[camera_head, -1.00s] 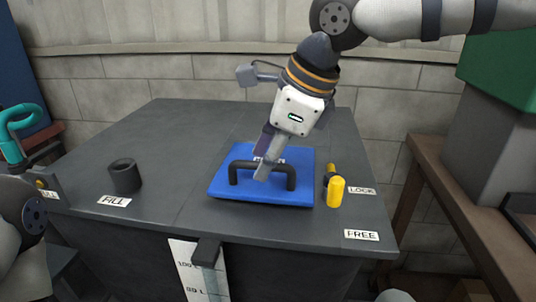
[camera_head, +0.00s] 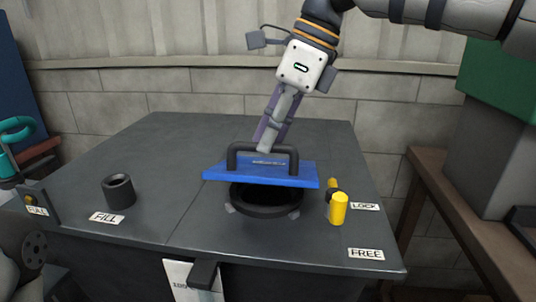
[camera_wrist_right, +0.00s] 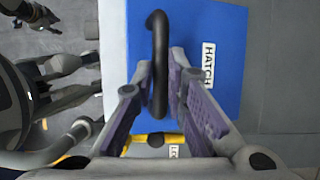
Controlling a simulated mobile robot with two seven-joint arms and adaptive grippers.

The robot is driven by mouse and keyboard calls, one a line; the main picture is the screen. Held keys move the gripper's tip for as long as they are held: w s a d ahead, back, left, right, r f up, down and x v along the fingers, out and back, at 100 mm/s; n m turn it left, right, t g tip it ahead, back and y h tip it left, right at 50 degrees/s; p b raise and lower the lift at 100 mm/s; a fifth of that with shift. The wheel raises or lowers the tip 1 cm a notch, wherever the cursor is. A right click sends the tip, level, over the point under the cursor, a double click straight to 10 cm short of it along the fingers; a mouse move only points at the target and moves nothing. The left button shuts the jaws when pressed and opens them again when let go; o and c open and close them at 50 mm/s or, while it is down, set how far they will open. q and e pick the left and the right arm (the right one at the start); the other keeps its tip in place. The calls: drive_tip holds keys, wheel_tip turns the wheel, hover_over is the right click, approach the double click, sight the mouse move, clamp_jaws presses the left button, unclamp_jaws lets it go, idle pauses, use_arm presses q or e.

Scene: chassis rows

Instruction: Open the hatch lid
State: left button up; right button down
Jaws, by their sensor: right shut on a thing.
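The blue hatch lid (camera_head: 225,173) is raised and tilted above the tank top, with its front face toward the head camera. Its black handle (camera_head: 232,158) arches over it. My right gripper (camera_head: 268,143) is shut on the handle from above. In the right wrist view the handle (camera_wrist_right: 158,40) runs between the purple-grey fingers (camera_wrist_right: 160,85), beside the HATCH label on the lid (camera_wrist_right: 222,25). Below the lid, the dark round hatch opening (camera_head: 265,208) with its raised rim is partly uncovered; the lid hides its far part. My left gripper is out of view.
A dark fill pipe (camera_head: 119,192) stands at left. A wooden bench (camera_head: 440,185) is at right. The tank top behind the lid is clear.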

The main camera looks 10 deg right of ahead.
drive_tip(key=shift+w+d+r, duration=0.2)
drive_tip(key=shift+w+r, duration=0.25)
drive_tip(key=shift+w, duration=0.15)
drive_tip(key=shift+w+d+r, duration=0.15)
drive_tip(key=shift+w+r, duration=0.25)
drive_tip(key=shift+w, duration=0.15)
drive_tip(key=shift+w+d+r+b, duration=0.35)
drive_tip(key=shift+w+r, duration=0.1)
drive_tip(key=shift+w, duration=0.3)
drive_tip(key=shift+f, duration=0.1)
drive_tip(key=c, duration=1.9)
unclamp_jaws()
drive_tip(key=o, duration=0.3)
drive_tip(key=shift+w, duration=0.25)
drive_tip(key=v, duration=0.7)
drive_tip(key=shift+s+r, duration=0.2)
drive_tip(key=shift+r, duration=0.25)
